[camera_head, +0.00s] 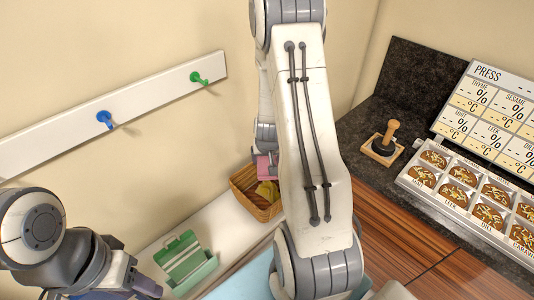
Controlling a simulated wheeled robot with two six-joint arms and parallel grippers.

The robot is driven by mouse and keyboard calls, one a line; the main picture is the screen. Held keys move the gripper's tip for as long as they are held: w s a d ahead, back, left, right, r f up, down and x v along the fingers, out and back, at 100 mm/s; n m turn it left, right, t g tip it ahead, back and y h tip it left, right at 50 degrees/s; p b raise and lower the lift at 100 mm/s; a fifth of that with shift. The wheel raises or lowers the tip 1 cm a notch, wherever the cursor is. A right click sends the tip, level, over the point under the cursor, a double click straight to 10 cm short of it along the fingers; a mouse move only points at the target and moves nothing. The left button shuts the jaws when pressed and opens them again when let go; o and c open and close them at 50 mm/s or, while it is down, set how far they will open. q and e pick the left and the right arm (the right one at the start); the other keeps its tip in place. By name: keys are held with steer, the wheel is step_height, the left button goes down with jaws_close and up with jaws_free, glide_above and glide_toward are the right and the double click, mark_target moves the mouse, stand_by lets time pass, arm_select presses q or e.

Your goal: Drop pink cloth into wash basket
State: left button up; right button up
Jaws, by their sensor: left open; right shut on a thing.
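The pink cloth (265,168) shows as a small patch just above the wash basket (244,198), a brown woven box on the white ledge. My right gripper (267,156) is shut on the cloth, at the basket's back right side. My large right arm hides most of this gripper, part of the cloth and the basket's right side. I cannot tell whether the cloth touches the basket. My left gripper (150,286) is open at the bottom left, partly seen, away from the basket.
A green open box (186,265) stands on the white ledge (226,232). A wall rail carries a blue hook (104,119) and a green hook (198,77). On the right are a wooden-handled press (384,144), a tray of food cups (452,196) and a label board (493,112).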

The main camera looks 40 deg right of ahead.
steer(key=shift+s+d+f, duration=0.1)
steer(key=shift+d+f, duration=0.1)
step_height(320, 180, down, 6)
steer(key=b, duration=0.6)
steer(key=shift+r, duration=0.15)
steer(key=o, duration=1.2)
steer(key=shift+c, duration=0.2)
steer(key=shift+r, duration=0.1)
steer(key=p+v, duration=0.4)
steer(key=v, duration=0.6)
steer(key=shift+r+p, duration=0.2)
steer(key=shift+p, duration=0.15)
steer(key=shift+a, duration=0.1)
